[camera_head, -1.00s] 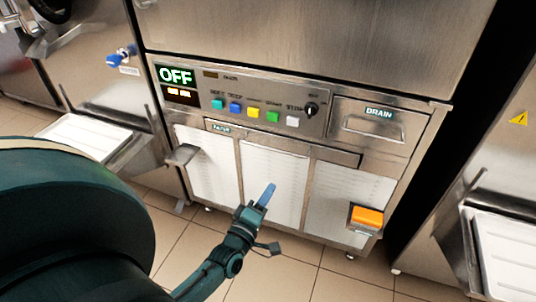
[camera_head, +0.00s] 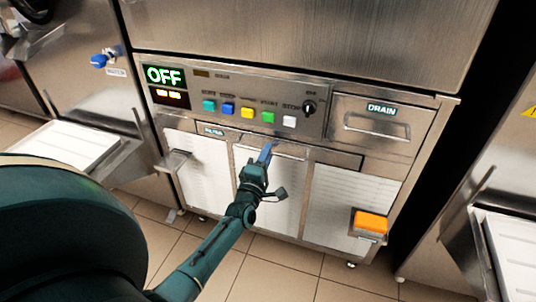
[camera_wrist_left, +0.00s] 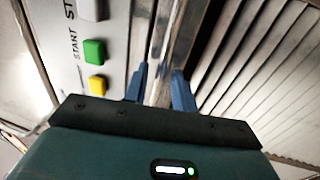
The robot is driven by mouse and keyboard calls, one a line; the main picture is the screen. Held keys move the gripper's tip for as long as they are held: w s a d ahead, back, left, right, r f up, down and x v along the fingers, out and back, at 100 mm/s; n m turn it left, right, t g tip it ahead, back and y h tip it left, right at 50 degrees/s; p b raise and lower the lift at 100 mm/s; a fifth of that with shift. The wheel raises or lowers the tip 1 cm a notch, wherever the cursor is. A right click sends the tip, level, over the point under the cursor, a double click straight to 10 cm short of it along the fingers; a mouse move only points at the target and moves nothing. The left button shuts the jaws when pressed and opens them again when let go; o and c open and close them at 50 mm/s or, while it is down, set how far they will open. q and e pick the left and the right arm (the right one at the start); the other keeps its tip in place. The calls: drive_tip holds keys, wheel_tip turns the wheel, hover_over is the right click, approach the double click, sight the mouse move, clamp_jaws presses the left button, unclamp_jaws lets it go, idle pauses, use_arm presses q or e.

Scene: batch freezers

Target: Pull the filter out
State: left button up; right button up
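The filter (camera_head: 228,135) is a narrow metal strip labelled FILTER under the control panel, above the white slotted panels. A thin bright lip runs along the lower edge near its middle. My left gripper (camera_head: 265,154) reaches this lip from below and in front, its blue fingers pointing up at it. In the left wrist view, the two blue fingers (camera_wrist_left: 162,88) stand apart, one on each side of a metal edge (camera_wrist_left: 168,60). A firm grip on it does not show. My right gripper is not in view.
Above are the OFF display (camera_head: 164,75) and several coloured buttons. The drain drawer (camera_head: 376,127) is at the right. An orange block (camera_head: 371,221) sits on a bracket at lower right, and another bracket (camera_head: 174,160) sticks out at left. Neighbouring machines have white trays (camera_head: 65,145).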

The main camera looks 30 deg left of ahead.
use_arm(q)
drive_tip(key=shift+w+a+r, duration=0.15)
drive_tip(key=shift+w, duration=0.5)
drive_tip(key=shift+c, duration=0.5)
clamp_jaws()
